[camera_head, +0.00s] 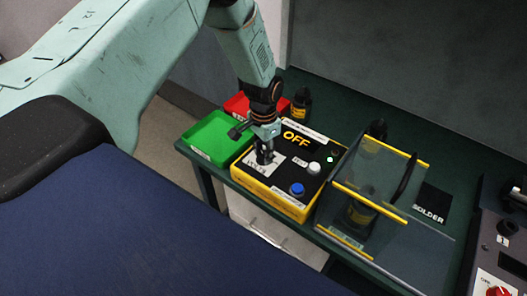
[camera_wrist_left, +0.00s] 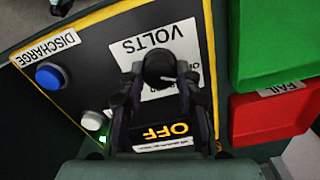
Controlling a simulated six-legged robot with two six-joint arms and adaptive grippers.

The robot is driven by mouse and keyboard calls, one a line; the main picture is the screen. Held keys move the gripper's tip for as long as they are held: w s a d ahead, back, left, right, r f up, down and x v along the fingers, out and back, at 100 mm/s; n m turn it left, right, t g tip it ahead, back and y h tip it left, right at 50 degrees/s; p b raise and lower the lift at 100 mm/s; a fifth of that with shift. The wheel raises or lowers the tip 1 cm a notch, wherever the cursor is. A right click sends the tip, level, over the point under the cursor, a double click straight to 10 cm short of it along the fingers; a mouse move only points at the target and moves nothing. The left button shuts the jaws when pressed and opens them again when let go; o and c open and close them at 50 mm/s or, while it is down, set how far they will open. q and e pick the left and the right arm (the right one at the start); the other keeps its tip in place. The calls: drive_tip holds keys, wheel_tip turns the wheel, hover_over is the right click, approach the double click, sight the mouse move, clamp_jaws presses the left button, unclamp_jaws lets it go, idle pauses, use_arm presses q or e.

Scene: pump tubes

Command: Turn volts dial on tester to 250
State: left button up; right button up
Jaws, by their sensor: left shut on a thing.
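The tester (camera_head: 277,200) is a yellow-edged box with a black top on the green bench, with a display reading OFF (camera_head: 296,139). My left gripper (camera_head: 264,157) points down onto the white VOLTS label on its left part. In the left wrist view the black volts dial (camera_wrist_left: 160,68) sits between the fingertips of the left gripper (camera_wrist_left: 162,82), which is shut on it. A pale mark shows on the dial, but the numbers around it are hidden or unreadable. The display (camera_wrist_left: 165,131) reads OFF there too. My right gripper is not in view.
The tester has a blue button (camera_head: 297,189) and a white knob (camera_head: 314,168). Green (camera_head: 212,138) and red (camera_head: 240,105) trays lie beside it at left and behind. A clear yellow-edged cover (camera_head: 375,178) stands close on its right. A dark bottle (camera_head: 301,105) stands behind.

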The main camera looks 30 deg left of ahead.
use_arm(q)
drive_tip(key=m+b, duration=0.1)
drive_tip(key=m, duration=0.2)
drive_tip(key=shift+w+m, duration=0.1)
drive_tip(key=shift+m, duration=0.3)
drive_tip(key=shift+d+r+m+b, duration=0.1)
drive_tip(key=shift+m+b, duration=0.5)
drive_tip(key=shift+m, duration=1.3)
drive_tip(key=o, duration=1.1)
drive_tip(key=shift+o, duration=0.2)
